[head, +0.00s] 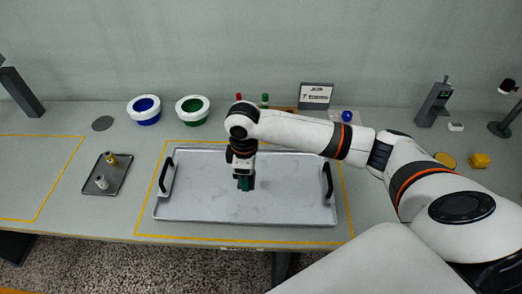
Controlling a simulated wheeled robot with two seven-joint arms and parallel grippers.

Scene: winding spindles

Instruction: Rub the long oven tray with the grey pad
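The long oven tray (290,190) is a shallow silver tray with a black handle at each short end. It lies flat on the bench inside a yellow outline. My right arm reaches in from the right over the tray. Its gripper (244,184) points down at the tray's middle, with a dark teal part at its tip close to or touching the surface. I cannot tell whether its fingers are shut on something. I cannot make out a grey pad; the gripper may hide it. My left gripper is not in view.
A small dark tray (108,180) with two spools stands to the left. A blue-lined bowl (144,109) and a green-lined bowl (192,110) stand behind. A small sign (316,95) stands at the back. Yellow items (480,160) lie at the right. The left bench is mostly clear.

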